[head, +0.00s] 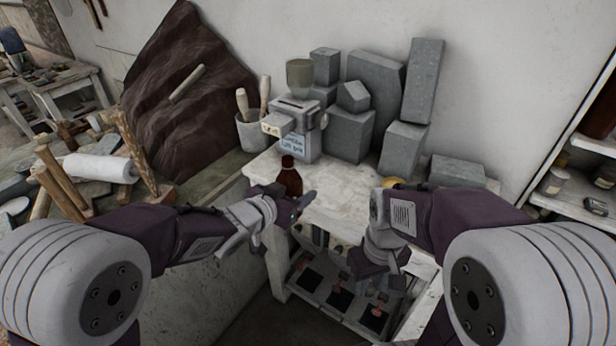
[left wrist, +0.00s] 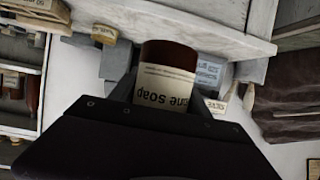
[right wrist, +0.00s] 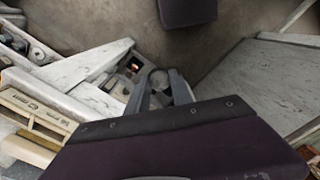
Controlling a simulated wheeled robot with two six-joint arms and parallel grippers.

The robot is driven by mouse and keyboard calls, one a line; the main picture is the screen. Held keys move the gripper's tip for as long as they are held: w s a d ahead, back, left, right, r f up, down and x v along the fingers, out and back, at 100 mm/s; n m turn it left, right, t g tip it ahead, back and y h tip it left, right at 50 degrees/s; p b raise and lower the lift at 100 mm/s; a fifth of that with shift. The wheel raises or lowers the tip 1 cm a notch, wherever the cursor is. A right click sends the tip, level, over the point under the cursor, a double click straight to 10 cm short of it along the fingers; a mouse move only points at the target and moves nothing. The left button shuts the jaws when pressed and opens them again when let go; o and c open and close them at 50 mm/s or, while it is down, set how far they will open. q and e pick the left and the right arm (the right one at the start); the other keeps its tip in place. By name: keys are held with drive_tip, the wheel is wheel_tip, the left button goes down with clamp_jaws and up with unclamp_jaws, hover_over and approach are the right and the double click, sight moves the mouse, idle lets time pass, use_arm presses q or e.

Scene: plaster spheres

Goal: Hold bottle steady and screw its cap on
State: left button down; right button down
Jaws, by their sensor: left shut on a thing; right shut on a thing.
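A brown bottle (head: 289,180) with a narrow neck stands out above my left gripper (head: 292,208) in the head view, near the table's front left corner. In the left wrist view the bottle (left wrist: 166,88) shows a cream label, upside down in the picture, between the fingers of my left gripper (left wrist: 165,98). The gripper is shut on it. My right gripper (right wrist: 160,92) is shut on a small grey round cap (right wrist: 158,80), seen in the right wrist view. In the head view this gripper points down at the table's front, right of the bottle and apart from it; its fingertips are hard to make out.
The pale table (head: 340,197) has bare room in its middle. Grey blocks (head: 375,85), a machine (head: 292,118) and a pot of tools (head: 250,130) stand behind. A small yellow thing (head: 391,183) lies near my right arm. A shelf with trays (head: 335,290) is below.

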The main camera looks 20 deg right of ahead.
use_arm(q)
drive_tip(key=s+a+m+g+h, duration=0.1)
drive_tip(key=s+a, duration=0.3)
drive_tip(key=a, duration=0.2)
drive_tip(key=s+a+f+m+g, duration=0.1)
drive_tip(key=s+a, duration=0.3)
drive_tip(key=a, duration=0.2)
drive_tip(key=shift+s+a+f+h, duration=0.15)
drive_tip(key=shift+s+a+h, duration=0.15)
drive_tip(key=shift+a+h, duration=0.1)
